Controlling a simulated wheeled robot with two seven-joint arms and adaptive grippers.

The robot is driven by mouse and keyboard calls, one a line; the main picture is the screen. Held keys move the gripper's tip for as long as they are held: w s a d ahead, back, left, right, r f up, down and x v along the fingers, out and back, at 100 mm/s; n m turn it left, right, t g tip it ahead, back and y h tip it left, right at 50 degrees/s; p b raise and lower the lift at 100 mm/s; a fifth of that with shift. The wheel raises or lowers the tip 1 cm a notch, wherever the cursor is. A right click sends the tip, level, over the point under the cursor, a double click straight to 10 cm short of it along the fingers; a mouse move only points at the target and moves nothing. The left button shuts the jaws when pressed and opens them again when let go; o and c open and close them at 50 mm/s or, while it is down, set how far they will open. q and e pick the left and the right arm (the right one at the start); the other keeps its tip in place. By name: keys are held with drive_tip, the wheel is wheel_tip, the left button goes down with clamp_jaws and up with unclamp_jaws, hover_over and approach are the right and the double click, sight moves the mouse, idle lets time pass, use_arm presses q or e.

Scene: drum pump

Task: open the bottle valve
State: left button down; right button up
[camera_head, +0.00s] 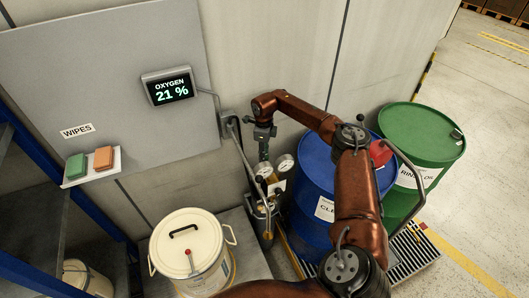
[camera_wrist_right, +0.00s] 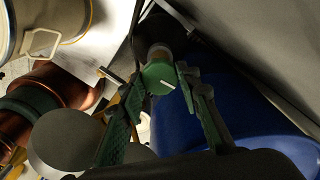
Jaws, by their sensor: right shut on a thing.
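The bottle valve is a round green knob (camera_wrist_right: 160,77) with a white line across its face, in the middle of the right wrist view. My right gripper (camera_wrist_right: 159,86) has one finger on each side of the knob and is shut on it. In the head view the right gripper (camera_head: 263,154) points down over the gas bottle (camera_head: 262,219), which stands by the wall with round gauges (camera_head: 286,164) near its top. The knob is hard to make out there. My left gripper is in neither view.
A blue drum (camera_head: 311,190) stands right of the bottle, with a green drum (camera_head: 424,132) beyond it. A white lidded bucket (camera_head: 190,246) stands at front left. An oxygen display (camera_head: 170,88) reading 21 % hangs on the wall panel. My right arm passes over the blue drum.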

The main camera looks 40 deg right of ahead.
drive_tip(key=m, duration=0.2)
drive_tip(key=m+p, duration=0.2)
drive_tip(key=m, duration=0.1)
drive_tip(key=shift+r+m, duration=0.25)
drive_tip(key=shift+m, duration=0.05)
drive_tip(key=m+p, duration=0.2)
drive_tip(key=m, duration=0.2)
drive_tip(key=shift+m+p, duration=0.3)
drive_tip(key=shift+p, duration=0.1)
drive_tip(key=m+p, duration=0.2)
drive_tip(key=m, duration=0.2)
drive_tip(key=shift+w+d, duration=0.1)
drive_tip(key=m+p, duration=0.3)
drive_tip(key=m, duration=0.2)
drive_tip(key=shift+m, duration=0.4)
drive_tip(key=o, duration=0.8)
drive_tip(key=shift+c, duration=0.2)
drive_tip(key=o, duration=0.4)
drive_tip(key=shift+f, duration=0.2)
drive_tip(key=shift+r, duration=0.1)
